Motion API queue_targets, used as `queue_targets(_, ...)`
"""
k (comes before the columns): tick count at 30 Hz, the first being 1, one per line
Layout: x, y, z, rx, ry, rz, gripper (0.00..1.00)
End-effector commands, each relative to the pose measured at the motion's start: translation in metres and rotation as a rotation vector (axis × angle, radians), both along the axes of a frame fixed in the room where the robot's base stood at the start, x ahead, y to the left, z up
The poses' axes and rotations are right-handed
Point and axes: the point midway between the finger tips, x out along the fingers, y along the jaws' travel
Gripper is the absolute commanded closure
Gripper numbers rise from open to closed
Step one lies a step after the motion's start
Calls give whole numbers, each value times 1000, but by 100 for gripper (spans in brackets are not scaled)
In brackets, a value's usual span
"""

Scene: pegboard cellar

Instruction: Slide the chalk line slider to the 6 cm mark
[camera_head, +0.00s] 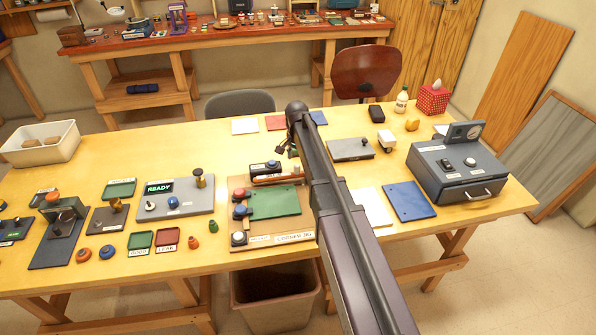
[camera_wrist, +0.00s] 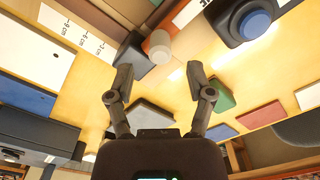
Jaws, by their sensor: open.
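In the wrist view, a dark grey block with a pale round knob (camera_wrist: 157,45), seemingly the chalk line slider, stands just beyond my fingertips. A white scale strip (camera_wrist: 85,40) with cm marks lies to its left. In the head view my gripper (camera_head: 290,148) hangs over the middle of the table; my arm hides the slider and scale there.
A dark block with a big blue knob (camera_wrist: 250,22) stands right of the slider in the wrist view. The corner jig (camera_head: 270,242), a grey plate (camera_head: 350,150), a blue plate (camera_head: 410,203) and a meter box (camera_head: 460,180) crowd the table near my arm.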

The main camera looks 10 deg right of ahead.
Motion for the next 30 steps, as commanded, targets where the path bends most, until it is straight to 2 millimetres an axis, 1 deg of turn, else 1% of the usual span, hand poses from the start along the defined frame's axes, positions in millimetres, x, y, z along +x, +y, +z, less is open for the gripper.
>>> queue_targets(1, 0, 0, -8, 0, 0, 0, 32)
queue_targets(13, 0, 0, -35, 0, 0, 0, 32)
queue_targets(19, 0, 0, -40, 0, 0, 1, 32)
queue_targets(30, 0, 1, -40, 0, 0, 1, 32)
